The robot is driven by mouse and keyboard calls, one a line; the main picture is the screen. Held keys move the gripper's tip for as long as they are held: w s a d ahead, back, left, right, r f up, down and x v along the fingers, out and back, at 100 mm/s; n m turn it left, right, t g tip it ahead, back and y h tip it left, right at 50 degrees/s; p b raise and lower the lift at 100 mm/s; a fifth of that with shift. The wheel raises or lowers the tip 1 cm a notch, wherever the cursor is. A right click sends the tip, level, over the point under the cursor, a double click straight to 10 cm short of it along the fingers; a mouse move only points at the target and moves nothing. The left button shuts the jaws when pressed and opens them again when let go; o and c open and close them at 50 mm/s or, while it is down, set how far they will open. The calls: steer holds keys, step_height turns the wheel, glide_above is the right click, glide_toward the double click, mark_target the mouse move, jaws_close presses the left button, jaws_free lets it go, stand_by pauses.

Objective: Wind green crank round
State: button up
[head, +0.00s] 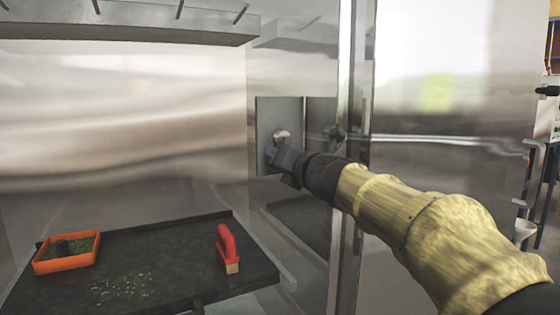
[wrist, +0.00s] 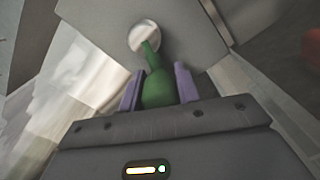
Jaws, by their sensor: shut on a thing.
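The green crank (wrist: 158,86) shows in the wrist view, reaching from a round metal hub (wrist: 143,37) on a grey plate down between my fingers. My gripper (wrist: 158,88) is shut on the crank's thick green end, with one purple-grey finger on each side. In the head view my gripper (head: 283,158) is at the grey plate (head: 266,118) on the steel wall, just below the round hub (head: 281,136). The green part is hidden behind my gripper in that view.
A dark tray (head: 180,268) at the lower left holds an orange box (head: 66,264), scattered greenish bits and a red-handled brush (head: 229,249). A steel post (head: 351,90) stands close beside my arm. A steel shelf (head: 120,22) hangs at the upper left.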

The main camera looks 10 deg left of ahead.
steer(key=shift+f, duration=0.15)
steer(key=o, duration=1)
